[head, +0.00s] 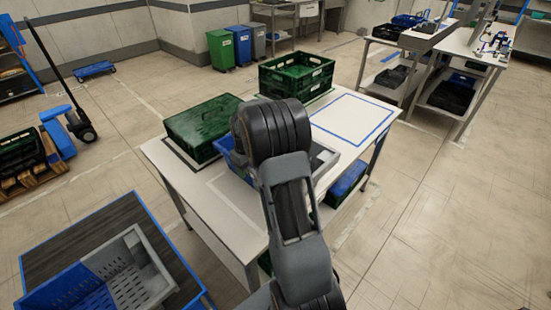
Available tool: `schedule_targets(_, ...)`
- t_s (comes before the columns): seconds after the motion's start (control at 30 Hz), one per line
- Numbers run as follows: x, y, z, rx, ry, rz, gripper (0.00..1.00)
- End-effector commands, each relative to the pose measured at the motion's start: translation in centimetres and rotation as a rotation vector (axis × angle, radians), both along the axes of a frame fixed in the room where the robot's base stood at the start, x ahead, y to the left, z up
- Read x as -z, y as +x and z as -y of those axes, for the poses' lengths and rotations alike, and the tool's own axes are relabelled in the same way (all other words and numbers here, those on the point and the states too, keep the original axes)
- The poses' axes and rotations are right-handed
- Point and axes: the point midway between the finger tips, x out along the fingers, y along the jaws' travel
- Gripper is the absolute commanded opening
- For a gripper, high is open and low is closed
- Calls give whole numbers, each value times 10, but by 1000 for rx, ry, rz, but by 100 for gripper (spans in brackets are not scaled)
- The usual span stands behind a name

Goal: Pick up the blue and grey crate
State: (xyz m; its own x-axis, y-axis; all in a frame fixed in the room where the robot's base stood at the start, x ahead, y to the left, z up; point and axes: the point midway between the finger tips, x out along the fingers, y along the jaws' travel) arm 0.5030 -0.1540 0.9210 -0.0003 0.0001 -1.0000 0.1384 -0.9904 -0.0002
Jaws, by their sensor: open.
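A blue and grey crate (324,158) stands on the white table, in the middle of the head view. My arm covers its centre, so only blue parts on the left and grey parts on the right show. Another crate with a blue part and a grey slotted part (152,268) sits on a dark, blue-edged surface at the bottom left, cut by the frame edge. My arm rises from the bottom centre across the table. My gripper does not show, so its distance from either crate cannot be told.
On the white table (222,206), a closed-looking green crate (202,118) stands left and an open green crate (322,82) at the back. A blue-outlined area (352,116) at the right is empty. A blue crate (346,184) sits below. A pallet truck (72,125) stands left.

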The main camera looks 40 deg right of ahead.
Motion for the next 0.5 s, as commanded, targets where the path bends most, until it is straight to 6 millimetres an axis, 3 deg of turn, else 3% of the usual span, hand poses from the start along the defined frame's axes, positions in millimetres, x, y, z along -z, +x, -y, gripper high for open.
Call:
schedule_targets(0.37, 9, 0, 0, 0, 0, 0, 53)
schedule_targets(0.5, 9, 0, 0, 0, 0, 0, 40)
